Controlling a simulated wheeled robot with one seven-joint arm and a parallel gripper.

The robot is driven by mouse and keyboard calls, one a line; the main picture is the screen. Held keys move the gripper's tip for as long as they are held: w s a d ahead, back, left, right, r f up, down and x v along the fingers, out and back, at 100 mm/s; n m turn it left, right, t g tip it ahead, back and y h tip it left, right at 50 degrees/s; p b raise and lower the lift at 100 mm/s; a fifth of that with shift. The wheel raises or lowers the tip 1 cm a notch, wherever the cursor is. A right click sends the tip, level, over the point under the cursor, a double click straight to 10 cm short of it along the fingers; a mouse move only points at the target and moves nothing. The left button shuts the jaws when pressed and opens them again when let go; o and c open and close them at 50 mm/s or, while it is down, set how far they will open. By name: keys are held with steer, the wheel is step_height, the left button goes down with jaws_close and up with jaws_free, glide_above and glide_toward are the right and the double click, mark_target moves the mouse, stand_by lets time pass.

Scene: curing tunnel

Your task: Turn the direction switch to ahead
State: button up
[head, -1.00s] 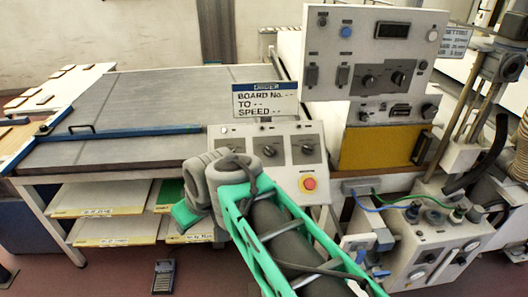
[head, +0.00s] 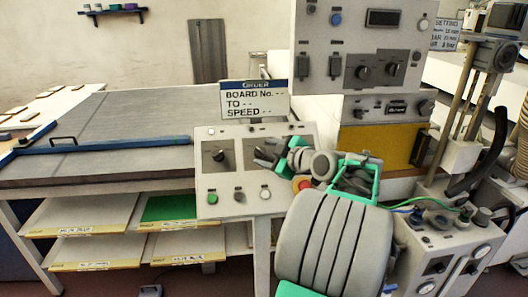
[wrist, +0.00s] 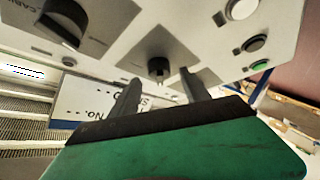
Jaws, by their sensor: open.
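The sloped grey control panel (head: 228,172) has a row of black rotary knobs. The left knob (head: 218,156) is clear in the head view; my gripper (head: 270,155) covers much of the others. In the wrist view, my gripper (wrist: 157,88) is open, its two dark fingers pointing at the panel. A small black knob (wrist: 158,68) shows between and just beyond the fingertips; contact cannot be told. A larger black knob (wrist: 65,18) is at the upper left. The labels are too small to tell which knob is the direction switch.
A red stop button (head: 303,183) is partly hidden by my arm. Green (head: 212,198) and white (head: 265,192) buttons sit below the knobs. A sign (head: 254,100) stands behind the panel. A taller cabinet (head: 345,50) and a pump unit (head: 440,250) are to the right.

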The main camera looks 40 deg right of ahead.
steer(key=shift+x, duration=0.8)
steer(key=shift+c, duration=0.4)
jaws_close()
